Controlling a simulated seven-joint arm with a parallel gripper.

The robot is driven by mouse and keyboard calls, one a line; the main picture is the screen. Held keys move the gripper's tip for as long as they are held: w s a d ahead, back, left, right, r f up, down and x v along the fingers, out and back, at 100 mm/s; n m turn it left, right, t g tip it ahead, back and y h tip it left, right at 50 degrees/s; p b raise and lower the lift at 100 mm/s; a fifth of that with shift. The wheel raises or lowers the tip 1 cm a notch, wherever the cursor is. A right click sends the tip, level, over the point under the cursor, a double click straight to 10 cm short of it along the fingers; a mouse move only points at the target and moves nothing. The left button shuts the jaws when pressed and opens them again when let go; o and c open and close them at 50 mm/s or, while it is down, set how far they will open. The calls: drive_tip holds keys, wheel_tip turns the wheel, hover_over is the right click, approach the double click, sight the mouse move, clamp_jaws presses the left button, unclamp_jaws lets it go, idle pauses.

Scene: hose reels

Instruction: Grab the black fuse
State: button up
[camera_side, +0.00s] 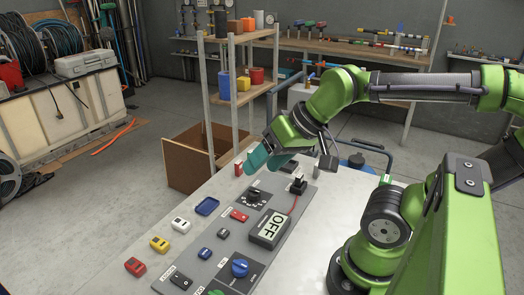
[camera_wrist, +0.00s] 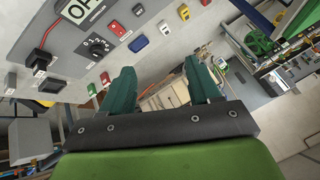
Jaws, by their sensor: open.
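My gripper (camera_side: 262,160) has teal fingers and hangs above the far end of the grey control panel (camera_side: 205,266). In the wrist view my gripper (camera_wrist: 158,72) is open, with nothing between its fingers. No part is plainly labelled as the black fuse. A small dark block (camera_side: 224,233) sits on the panel left of the OFF box. A black block (camera_wrist: 52,85) also shows left of the fingers in the wrist view. I cannot tell which of these is the fuse. My gripper touches neither.
The panel bears a black dial (camera_side: 254,196), a red piece (camera_side: 239,215), an OFF box (camera_side: 269,229) and a blue knob (camera_side: 240,267).

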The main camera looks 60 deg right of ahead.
drive_tip(key=w+d+f+m+h, duration=0.1)
drive_tip(key=d+m, duration=0.2)
drive_tip(key=d, duration=0.3)
drive_tip(key=m+g, duration=0.4)
drive_tip(key=m, duration=2.5)
hover_over(301, 176)
drive_tip(key=s, duration=0.1)
drive_tip(key=shift+h, duration=0.4)
drive_tip(key=f, duration=1.4)
drive_tip(key=shift+d, duration=0.25)
drive_tip(key=shift+a+x, duration=0.2)
drive_tip(key=shift+x, duration=2.5)
drive_tip(key=shift+s, duration=0.2)
drive_tip(key=shift+c, duration=0.3)
